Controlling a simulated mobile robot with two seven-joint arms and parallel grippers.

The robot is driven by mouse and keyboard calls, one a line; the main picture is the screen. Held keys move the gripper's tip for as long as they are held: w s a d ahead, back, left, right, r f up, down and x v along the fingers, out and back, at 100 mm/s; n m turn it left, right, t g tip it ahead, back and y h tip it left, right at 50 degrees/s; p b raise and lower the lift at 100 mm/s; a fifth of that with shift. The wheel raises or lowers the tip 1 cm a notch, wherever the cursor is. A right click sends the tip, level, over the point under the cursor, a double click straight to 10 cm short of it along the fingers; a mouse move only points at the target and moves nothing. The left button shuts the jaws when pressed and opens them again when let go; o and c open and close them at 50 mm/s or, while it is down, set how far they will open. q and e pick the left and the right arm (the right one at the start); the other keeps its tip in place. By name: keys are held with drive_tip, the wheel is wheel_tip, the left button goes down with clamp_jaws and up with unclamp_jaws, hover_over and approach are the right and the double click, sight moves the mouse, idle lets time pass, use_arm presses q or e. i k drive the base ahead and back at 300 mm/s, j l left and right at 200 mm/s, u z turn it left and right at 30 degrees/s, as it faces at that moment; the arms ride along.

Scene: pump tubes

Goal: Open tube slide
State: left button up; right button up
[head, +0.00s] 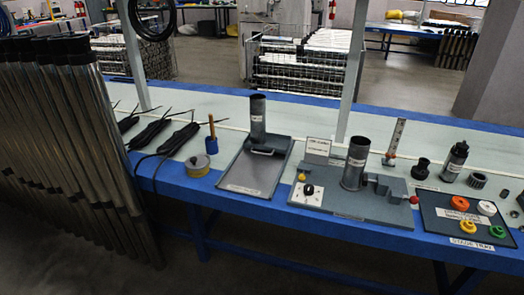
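A grey sheet-metal tray (245,178) lies on the table, left of centre in the head view. An upright grey tube (257,119) with a white label stands at its far end, with a small handle-like bar at its foot. To the right, a second upright grey tube (355,164) stands on a grey base plate (375,203) beside a block-shaped fixture (386,183). I cannot tell which of these is the tube slide, or whether it is open or shut. Neither of my grippers is in view.
Long metal tubes (75,120) stand in a row at the left. Black tools (150,132) and a yellow tape roll (198,165) lie on the blue-edged table. A dark stage tray (463,219) holds coloured rings at the right. A grey post (351,75) rises behind the fixtures.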

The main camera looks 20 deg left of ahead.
sight(279, 143)
drive_tip(key=i+j+u, duration=0.5)
drive_tip(key=i, duration=0.4)
drive_tip(key=i+j+u, duration=0.3)
drive_tip(key=i, duration=0.15)
drive_tip(key=i+u, duration=0.25)
drive_tip(key=i, duration=0.2)
